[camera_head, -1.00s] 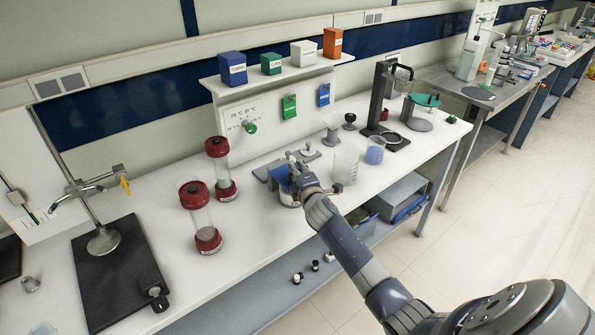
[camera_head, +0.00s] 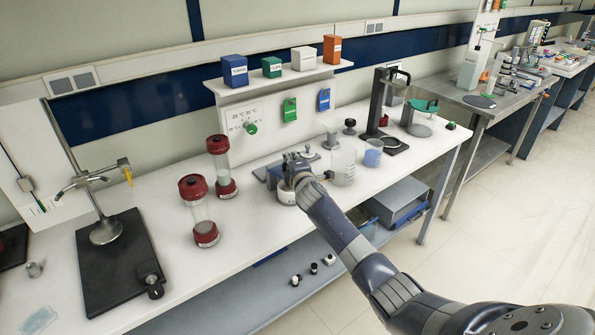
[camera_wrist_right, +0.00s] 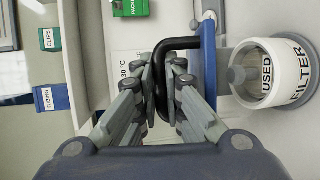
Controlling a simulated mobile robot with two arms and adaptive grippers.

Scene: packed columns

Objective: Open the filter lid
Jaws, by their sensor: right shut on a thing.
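My right gripper (camera_wrist_right: 165,85) is shut on a black handle (camera_wrist_right: 178,44), its fingers on both sides of the bar. The handle is joined to a blue lid (camera_wrist_right: 208,45), seen nearly edge-on in the right wrist view. Beside the lid is a round white container (camera_wrist_right: 285,58) marked USED FILTER. A gap seems to show between lid and container. In the head view my right gripper (camera_head: 291,167) is over a white pot (camera_head: 287,197) on the bench; gripper and arm hide much of the lid. My left gripper is not in view.
Two red-capped clear cylinders (camera_head: 201,212) stand left of the pot. A glass beaker (camera_head: 343,165) and a blue-filled beaker (camera_head: 373,153) stand close on the right. A shelf (camera_head: 280,77) with coloured boxes is behind.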

